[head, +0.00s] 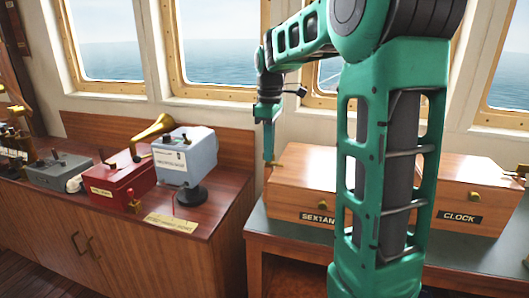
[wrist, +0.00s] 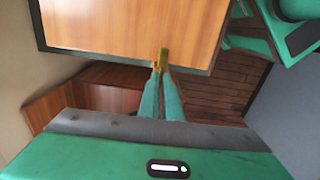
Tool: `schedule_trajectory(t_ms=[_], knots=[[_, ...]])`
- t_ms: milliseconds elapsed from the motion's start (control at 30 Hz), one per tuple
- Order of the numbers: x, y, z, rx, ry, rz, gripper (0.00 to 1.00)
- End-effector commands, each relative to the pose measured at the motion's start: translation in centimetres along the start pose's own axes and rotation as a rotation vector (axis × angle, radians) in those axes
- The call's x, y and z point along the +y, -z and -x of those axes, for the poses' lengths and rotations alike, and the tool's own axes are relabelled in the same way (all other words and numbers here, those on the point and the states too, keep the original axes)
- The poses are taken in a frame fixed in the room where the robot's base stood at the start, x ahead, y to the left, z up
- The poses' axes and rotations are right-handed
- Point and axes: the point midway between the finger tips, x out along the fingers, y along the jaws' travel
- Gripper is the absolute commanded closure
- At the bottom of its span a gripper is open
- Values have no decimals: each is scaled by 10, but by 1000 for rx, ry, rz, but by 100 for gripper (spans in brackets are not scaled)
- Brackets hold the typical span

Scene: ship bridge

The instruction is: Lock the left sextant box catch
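The sextant box (head: 300,183) is a brown wooden box on the right-hand counter, with a dark label and a round brass knob (head: 335,197) on its front. My gripper (head: 268,158) points down at this catch from above. In the wrist view the two teal fingers of my gripper (wrist: 161,72) are close together, with the brass catch (wrist: 163,56) at their tips, seemingly between them. The box top (wrist: 110,25) shows beyond. My arm hides the right part of the sextant box.
A clock box (head: 470,190) with brass fittings stands to the right, partly behind my arm. Windows line the wall behind.

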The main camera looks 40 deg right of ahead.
Motion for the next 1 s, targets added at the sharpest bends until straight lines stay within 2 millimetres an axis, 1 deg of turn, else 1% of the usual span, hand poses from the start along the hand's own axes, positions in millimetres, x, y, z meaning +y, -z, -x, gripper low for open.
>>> schedule_trajectory(t_ms=[33,267,300,333,367,667,767,867,1000], knots=[[1,3,2,6,-8,5,100],[1,3,2,6,-7,5,100],[1,3,2,6,-7,6,86],[1,2,2,5,-6,5,79],[1,2,2,5,-6,5,77],[0,1,2,2,-2,2,77],[0,1,8,2,-2,2,77],[0,1,22,3,-4,2,77],[1,1,49,4,-5,2,77]])
